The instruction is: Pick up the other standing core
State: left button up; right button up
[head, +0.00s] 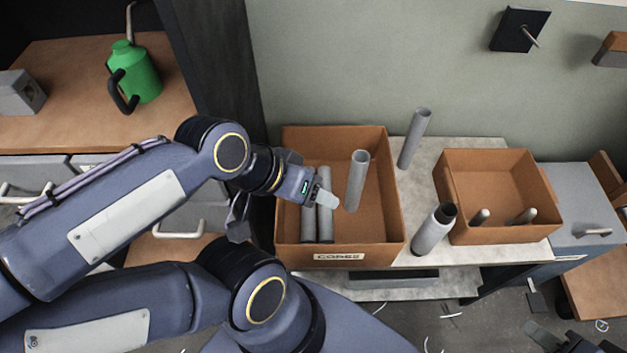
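A grey tube core (356,181) stands in the brown box labelled CORES (395,220). Two more grey cores, one on the left (308,215) and one beside it (325,215), lie side by side in the same box. Another grey core (414,138) stands outside, behind the gap between the boxes.
A second brown box (547,192) holds two short pegs. A grey cylinder with a dark top (434,229) stands between the boxes on the pale bench (500,254). A green oil can (136,74) is on the left counter. A dark wall plate with a peg (518,29) is at upper right.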

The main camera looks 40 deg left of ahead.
aim_at(422, 115)
jog(key=i+l, duration=0.2)
jog(key=l, duration=0.15)
jog(key=i+l, duration=0.2)
jog(key=l, duration=0.2)
jog(key=i+l+z, duration=0.1)
jog(key=l, duration=0.25)
jog(key=i, duration=0.1)
